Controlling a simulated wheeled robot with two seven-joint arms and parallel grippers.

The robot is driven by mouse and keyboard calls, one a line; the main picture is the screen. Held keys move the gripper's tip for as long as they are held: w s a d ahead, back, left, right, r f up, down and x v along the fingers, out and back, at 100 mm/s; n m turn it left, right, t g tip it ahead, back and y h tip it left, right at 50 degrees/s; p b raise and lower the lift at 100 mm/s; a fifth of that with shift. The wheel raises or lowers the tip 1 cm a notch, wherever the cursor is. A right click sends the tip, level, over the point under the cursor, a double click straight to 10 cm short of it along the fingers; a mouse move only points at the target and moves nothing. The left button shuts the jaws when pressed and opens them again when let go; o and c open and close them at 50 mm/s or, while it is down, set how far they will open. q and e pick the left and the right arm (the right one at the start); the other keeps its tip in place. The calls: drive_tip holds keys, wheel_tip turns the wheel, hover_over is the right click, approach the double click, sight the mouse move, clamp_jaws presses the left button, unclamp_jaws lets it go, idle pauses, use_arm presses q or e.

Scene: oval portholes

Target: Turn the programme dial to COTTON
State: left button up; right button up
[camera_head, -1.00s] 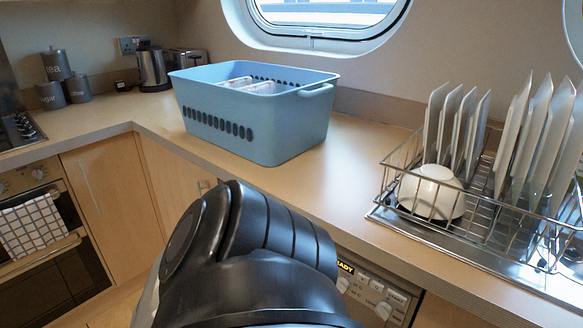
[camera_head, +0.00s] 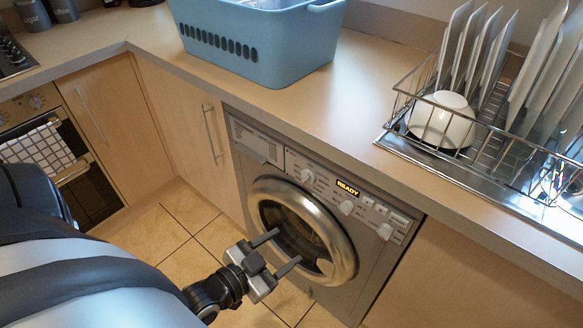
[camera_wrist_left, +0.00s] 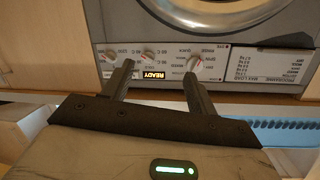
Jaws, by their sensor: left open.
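The washing machine (camera_head: 290,190) stands under the worktop, its display (camera_head: 347,188) reading READY. The programme dial (camera_head: 307,176) is the round knob left of the display, beside the printed programme list. In the left wrist view, where the panel looks upside down, this dial (camera_wrist_left: 194,65) has a white face with a red mark; its setting is too small to read. My left gripper (camera_head: 287,246) is open and empty in front of the round door, below the dial in the head view. In the wrist view its fingers (camera_wrist_left: 157,76) point towards the panel, apart from the dial. My right gripper is not in view.
The door's metal ring (camera_head: 343,250) bulges out below the panel. The worktop edge (camera_head: 330,165) overhangs above. A blue basket (camera_head: 260,50) and a dish rack (camera_head: 440,150) stand on top.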

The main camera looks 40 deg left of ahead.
use_arm(q)
drive_tip(key=a+r+m+t+y, duration=0.1)
drive_tip(key=a+r+t, duration=0.2)
drive_tip(key=a, duration=0.4)
approach(302, 182)
drive_tip(key=shift+y, duration=0.3)
drive_tip(key=w, duration=0.6)
drive_tip(key=w+d, duration=0.1)
drive_tip(key=w, duration=0.2)
drive_tip(key=shift+r, duration=0.3)
drive_tip(key=c, duration=1)
